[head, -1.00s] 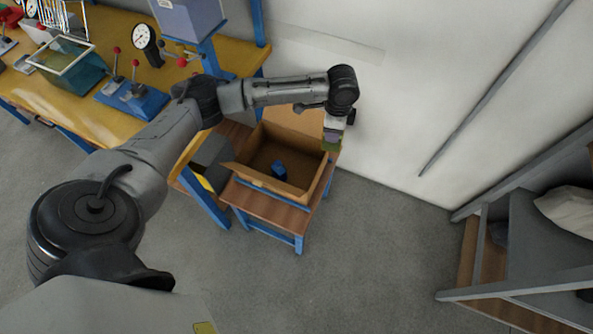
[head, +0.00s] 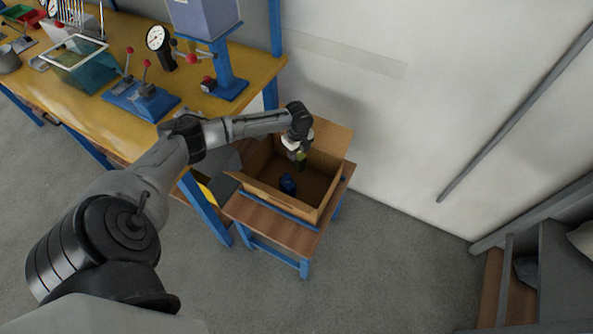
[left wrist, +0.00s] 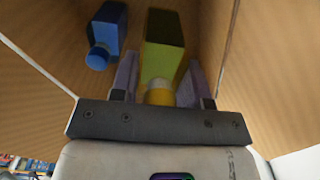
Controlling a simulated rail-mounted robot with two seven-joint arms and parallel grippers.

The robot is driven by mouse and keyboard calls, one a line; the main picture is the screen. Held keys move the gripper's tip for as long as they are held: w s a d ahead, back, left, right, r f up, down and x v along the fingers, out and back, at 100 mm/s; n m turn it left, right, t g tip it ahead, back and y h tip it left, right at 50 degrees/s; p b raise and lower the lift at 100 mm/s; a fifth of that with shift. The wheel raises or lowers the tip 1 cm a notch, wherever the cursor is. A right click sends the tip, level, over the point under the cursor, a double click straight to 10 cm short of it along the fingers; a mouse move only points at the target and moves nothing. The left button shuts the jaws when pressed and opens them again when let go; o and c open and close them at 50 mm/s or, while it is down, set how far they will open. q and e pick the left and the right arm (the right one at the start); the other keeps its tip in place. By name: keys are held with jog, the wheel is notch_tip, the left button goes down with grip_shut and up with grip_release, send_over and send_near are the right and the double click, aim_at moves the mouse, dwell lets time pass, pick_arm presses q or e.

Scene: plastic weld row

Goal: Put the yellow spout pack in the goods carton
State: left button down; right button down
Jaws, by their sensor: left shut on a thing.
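The yellow spout pack (left wrist: 163,52) is between the two fingers of my left gripper (left wrist: 155,88) in the left wrist view, its yellow cap toward the palm. My left gripper (head: 301,157) is shut on it and points down inside the open goods carton (head: 325,166). In the head view only a small greenish part of the pack (head: 301,158) shows below the wrist. Whether the pack touches the carton floor I cannot tell. My right gripper is in neither view.
A blue bottle-like pack (head: 288,184) stands in the carton, left of the held pack in the wrist view (left wrist: 107,32). The carton sits on a small wooden stand (head: 265,224) with blue legs. A yellow workbench (head: 85,90) is at left, a white wall (head: 420,100) behind.

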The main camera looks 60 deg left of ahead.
aim_at(298, 164)
pick_arm(q)
notch_tip(298, 164, down, 4)
jog(key=shift+f+b, duration=0.2)
jog(key=shift+b, duration=0.5)
notch_tip(298, 164, down, 3)
jog(key=shift+r+b, duration=0.1)
jog(key=shift+b, duration=0.65)
jog(key=shift+f, duration=0.25)
jog(key=shift+d+r, duration=0.1)
jog(key=c, duration=0.6)
grip_release()
jog(key=shift+f, duration=0.2)
jog(key=shift+r, duration=0.1)
